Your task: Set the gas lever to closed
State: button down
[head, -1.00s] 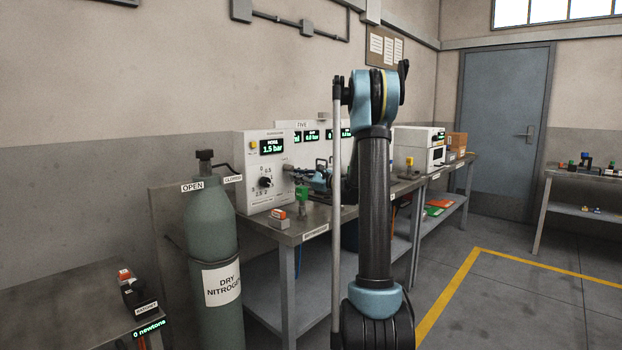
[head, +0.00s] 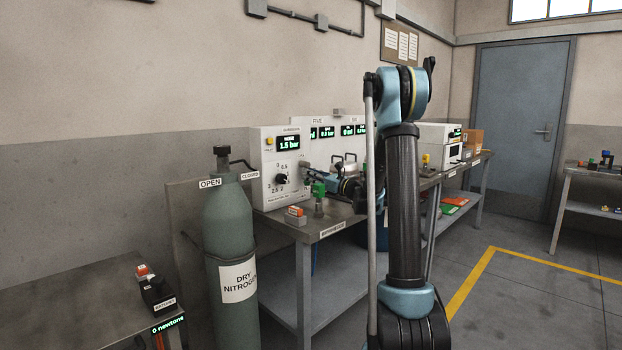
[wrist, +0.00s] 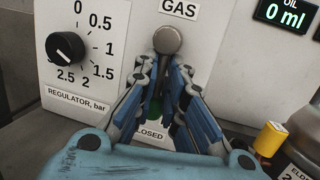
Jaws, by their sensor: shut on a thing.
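The gas lever (wrist: 167,40) shows in the wrist view as a round grey knob on a white panel, just below the GAS label (wrist: 179,9). My gripper (wrist: 168,75) has its blue and grey fingers drawn together on the lever at the knob's lower side. A green part (wrist: 155,106) shows between the fingers. In the head view my gripper (head: 312,176) is at the white panel box (head: 262,160), small and partly hidden.
A regulator dial (wrist: 66,47) is left of the lever. A yellow-capped item (wrist: 268,138) stands at the right of the wrist view. The nitrogen cylinder (head: 229,225) stands left of the bench (head: 335,218).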

jog(key=shift+s+f, duration=0.2)
jog(key=c, duration=1.7)
grip_release()
jog(key=shift+w+f, duration=0.1)
jog(key=shift+w, duration=0.05)
jog(key=v, duration=1.2)
